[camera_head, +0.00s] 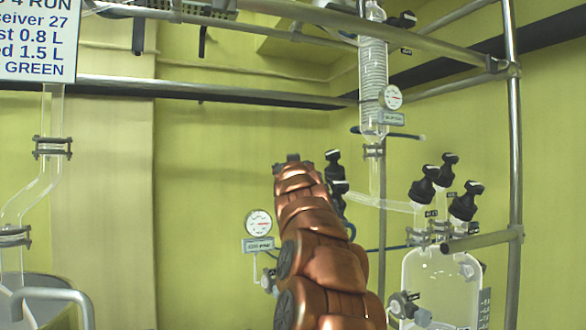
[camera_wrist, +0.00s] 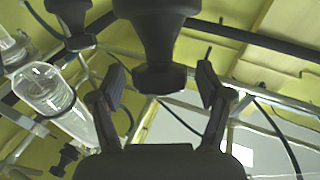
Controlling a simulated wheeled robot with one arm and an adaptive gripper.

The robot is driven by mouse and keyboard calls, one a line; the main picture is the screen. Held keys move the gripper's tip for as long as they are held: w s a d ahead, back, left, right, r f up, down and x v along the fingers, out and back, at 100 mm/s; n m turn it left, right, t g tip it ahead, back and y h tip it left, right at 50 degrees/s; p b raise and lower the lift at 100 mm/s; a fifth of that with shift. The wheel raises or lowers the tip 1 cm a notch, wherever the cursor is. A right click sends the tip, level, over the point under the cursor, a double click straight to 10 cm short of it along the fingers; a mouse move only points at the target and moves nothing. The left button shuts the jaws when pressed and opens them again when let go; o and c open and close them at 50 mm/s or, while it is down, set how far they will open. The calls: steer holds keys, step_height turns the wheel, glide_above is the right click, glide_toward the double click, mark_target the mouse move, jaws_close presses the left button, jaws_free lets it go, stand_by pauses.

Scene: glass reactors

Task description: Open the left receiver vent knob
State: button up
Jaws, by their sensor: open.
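In the wrist view a large black knob (camera_wrist: 158,40) with a flared top and narrower neck fills the upper middle. My gripper (camera_wrist: 160,72) is open, with one finger on each side of the knob's lower end. Gaps show on both sides, and nothing is held. In the head view my copper arm rises at the centre; my gripper is mostly hidden beyond its upper end. Black knobs (camera_head: 333,156) stand just right of the arm, partly covered by it. No readable label shows which knob is the left receiver vent.
A glass vessel (camera_head: 440,280) at right carries several black knobs (camera_head: 466,201). A gauge (camera_head: 258,223) stands left of my arm. Metal rails (camera_head: 220,90) cross above, and an upright post (camera_head: 514,150) stands at right. The wrist view shows a glass cylinder (camera_wrist: 45,88) at left.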

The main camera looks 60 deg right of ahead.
steer(key=v, duration=1.1)
steer(key=shift+s+a, duration=0.2)
stand_by(0.4)
steer(key=shift+f, duration=0.1)
steer(key=w+a+f+n+g+y+p, duration=0.15)
steer(key=w+a+f+y, duration=0.4)
steer(key=a+f, duration=0.55)
steer(key=a+f+n+g+y+p, duration=0.1)
steer(key=a+f+y+p, duration=0.15)
steer(key=a+f, duration=0.45)
steer(key=a+f+n+g+y+p, duration=0.1)
steer(key=a+f+g+y, duration=0.15)
steer(key=a+f, duration=0.55)
steer(key=s+a+f+n+g+y+p, duration=0.2)
steer(key=s+a+f+n+g+y, duration=0.15)
steer(key=s+a+f, duration=0.7)
steer(key=s+a+f+n+g+y, duration=0.1)
steer(key=s+a+f+g, duration=0.1)
steer(key=s+a, duration=0.3)
steer(key=s+a+f+n+g+y+p, duration=0.1)
steer(key=s+a+f+g, duration=0.2)
steer(key=s, duration=0.6)
steer(key=a+f, duration=0.2)
steer(key=shift+a+n, duration=0.4)
steer(key=shift+c, duration=0.2)
